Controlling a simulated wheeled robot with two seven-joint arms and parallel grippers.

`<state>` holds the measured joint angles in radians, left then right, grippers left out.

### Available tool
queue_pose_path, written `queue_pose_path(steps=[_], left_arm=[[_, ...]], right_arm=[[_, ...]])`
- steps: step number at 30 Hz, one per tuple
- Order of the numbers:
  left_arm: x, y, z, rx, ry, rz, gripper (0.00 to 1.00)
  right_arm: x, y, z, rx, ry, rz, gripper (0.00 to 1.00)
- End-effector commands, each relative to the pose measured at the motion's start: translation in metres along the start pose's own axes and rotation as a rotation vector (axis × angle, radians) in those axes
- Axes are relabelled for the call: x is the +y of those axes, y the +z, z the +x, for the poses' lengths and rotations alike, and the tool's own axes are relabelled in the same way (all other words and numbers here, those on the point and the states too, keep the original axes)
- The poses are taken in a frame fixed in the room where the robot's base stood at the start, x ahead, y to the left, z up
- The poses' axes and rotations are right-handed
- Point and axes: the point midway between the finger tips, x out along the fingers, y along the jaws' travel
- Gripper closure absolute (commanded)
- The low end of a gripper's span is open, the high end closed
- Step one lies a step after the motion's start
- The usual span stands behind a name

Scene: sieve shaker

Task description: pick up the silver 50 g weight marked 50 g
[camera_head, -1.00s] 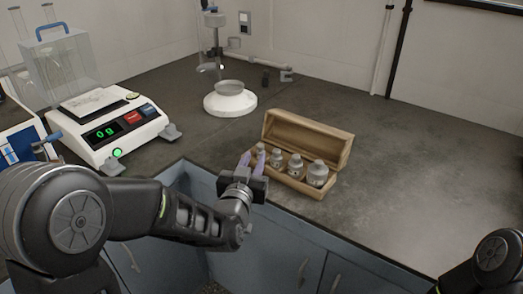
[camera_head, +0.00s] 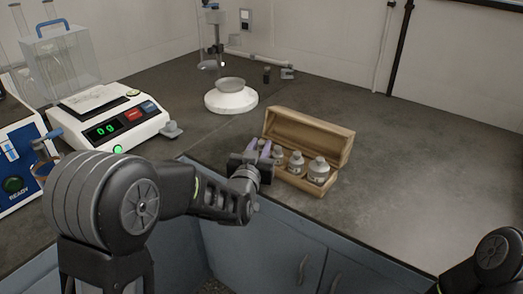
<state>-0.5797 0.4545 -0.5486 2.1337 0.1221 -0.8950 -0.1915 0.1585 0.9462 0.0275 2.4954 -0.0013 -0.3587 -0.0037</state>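Silver weights stand in a row in an open wooden box (camera_head: 337,149) on the dark bench. Three show clearly: a smaller one (camera_head: 279,157), a middle one (camera_head: 297,164) and the largest (camera_head: 318,171). Their markings are too small to read, so I cannot tell which says 50 g. The smallest weight at that end is hidden by the fingers. I see nothing clearly held. My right gripper is out of view; only part of my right arm shows at the lower right.
A balance (camera_head: 113,122) with a green zero reading stands at the left, beside a blue device (camera_head: 15,165). A white round stand (camera_head: 231,100) is behind the box. The bench right of the box is clear.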

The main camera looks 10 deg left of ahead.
Motion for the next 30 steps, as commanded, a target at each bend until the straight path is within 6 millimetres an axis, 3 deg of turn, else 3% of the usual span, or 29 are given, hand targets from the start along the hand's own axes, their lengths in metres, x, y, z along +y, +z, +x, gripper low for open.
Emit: queue_pose_path(steps=[5, 22, 30], left_arm=[[0.000, 0.000, 0.017, 0.001, -0.001, 0.000, 0.75], [0.000, -0.001, 0.017, 0.001, 0.000, -0.001, 0.75], [0.000, -0.001, 0.017, 0.001, 0.000, -0.001, 0.96]], right_arm=[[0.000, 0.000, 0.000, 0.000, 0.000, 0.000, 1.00], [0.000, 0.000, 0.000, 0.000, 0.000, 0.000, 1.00], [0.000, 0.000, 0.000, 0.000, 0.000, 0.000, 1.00]])
